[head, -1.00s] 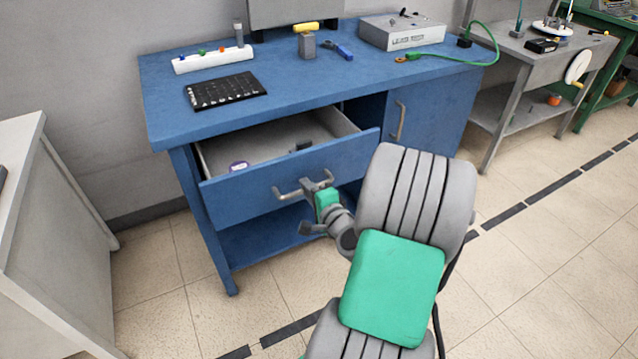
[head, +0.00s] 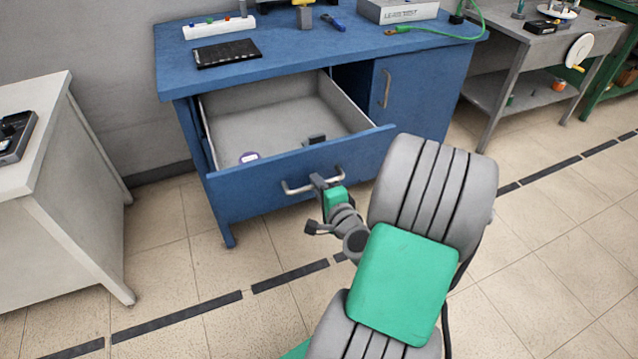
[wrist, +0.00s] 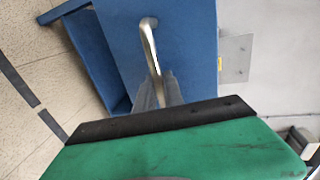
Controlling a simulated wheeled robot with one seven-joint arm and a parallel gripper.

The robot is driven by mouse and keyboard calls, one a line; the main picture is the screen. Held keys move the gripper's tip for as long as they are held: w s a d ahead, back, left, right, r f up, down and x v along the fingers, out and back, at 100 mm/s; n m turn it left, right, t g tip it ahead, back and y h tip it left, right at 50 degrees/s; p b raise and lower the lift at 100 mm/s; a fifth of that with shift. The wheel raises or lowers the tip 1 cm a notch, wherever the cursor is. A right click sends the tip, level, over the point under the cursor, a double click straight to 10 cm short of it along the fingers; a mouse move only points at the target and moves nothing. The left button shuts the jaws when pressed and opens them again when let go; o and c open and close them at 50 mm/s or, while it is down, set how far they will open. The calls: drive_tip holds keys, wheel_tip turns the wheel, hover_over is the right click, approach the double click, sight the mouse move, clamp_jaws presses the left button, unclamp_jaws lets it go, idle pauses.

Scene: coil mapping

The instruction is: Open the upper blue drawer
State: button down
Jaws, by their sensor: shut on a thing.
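The upper blue drawer (head: 240,187) of the blue workbench is pulled well out in the head view. Its grey inside shows, with a small round purple-and-white item (head: 249,157) and a small dark block (head: 317,139) lying in it. A metal bar handle (head: 288,187) is on the drawer front. My gripper (head: 322,182) is shut on the handle near its middle. In the wrist view the handle (wrist: 149,45) runs down between my gripper's fingers (wrist: 158,92), against the blue front. The exact finger contact is partly hidden.
The blue bench top (head: 300,50) holds a black keypad (head: 227,53), a white strip with buttons (head: 220,27) and a grey box (head: 400,10). A blue cupboard door (head: 415,90) is shut on the right. A white cabinet (head: 60,200) stands at the left. Floor in front is clear.

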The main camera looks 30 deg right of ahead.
drive_tip(key=shift+s+a, duration=0.15)
drive_tip(key=c, duration=1.5)
unclamp_jaws()
drive_tip(key=shift+o, duration=0.2)
drive_tip(key=v, duration=0.7)
drive_tip(key=shift+s, duration=0.4)
drive_tip(key=shift+r, duration=0.1)
